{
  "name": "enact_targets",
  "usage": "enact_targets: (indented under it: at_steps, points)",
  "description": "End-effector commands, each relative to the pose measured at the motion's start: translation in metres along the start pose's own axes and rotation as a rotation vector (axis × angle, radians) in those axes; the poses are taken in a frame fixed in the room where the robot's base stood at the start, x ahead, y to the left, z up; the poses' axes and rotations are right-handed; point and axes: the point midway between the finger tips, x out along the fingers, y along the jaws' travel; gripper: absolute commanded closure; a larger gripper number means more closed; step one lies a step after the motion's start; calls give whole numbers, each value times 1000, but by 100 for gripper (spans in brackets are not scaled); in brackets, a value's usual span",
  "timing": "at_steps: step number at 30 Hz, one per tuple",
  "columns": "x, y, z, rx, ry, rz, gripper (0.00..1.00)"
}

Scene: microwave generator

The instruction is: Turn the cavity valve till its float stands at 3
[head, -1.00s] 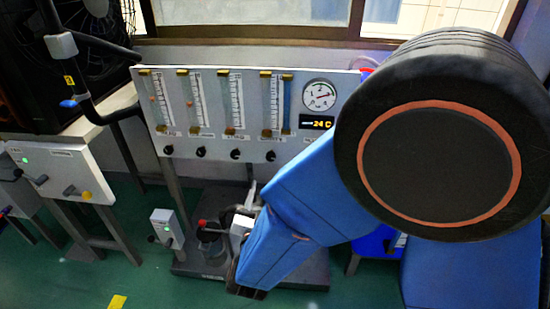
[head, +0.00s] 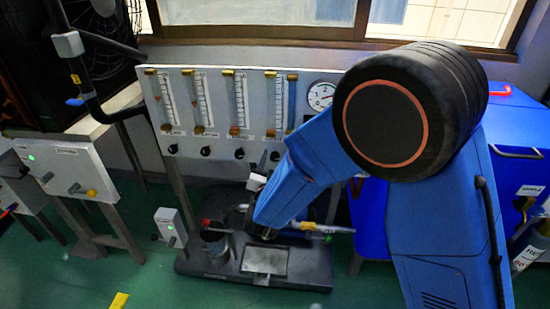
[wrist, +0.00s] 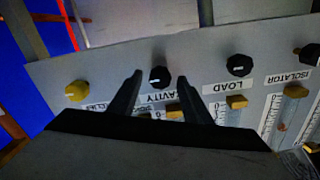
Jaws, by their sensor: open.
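The cavity valve is a black knob (wrist: 160,77) beside the CAVITY label (wrist: 168,97) in the wrist view, which shows the panel upside down. The float's reading in that tube is too small to tell. My gripper (wrist: 159,76) is open, with its two dark fingers appearing on either side of the cavity knob. The knob looks beyond the fingertips, and I see no contact. In the head view my arm hides most of the gripper.
The LOAD knob (wrist: 239,65) and a yellow knob (wrist: 77,90) flank the cavity knob. A round gauge (head: 321,95) is partly behind my arm. A cluttered dark base (head: 300,265) stands below the panel, and a blue cabinet (head: 514,150) is at right.

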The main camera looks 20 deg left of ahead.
Motion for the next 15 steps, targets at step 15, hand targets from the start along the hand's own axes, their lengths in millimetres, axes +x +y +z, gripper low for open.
enact_targets:
  at_steps: [15]
  points:
    - [16,0,0,-1,0,0,55]
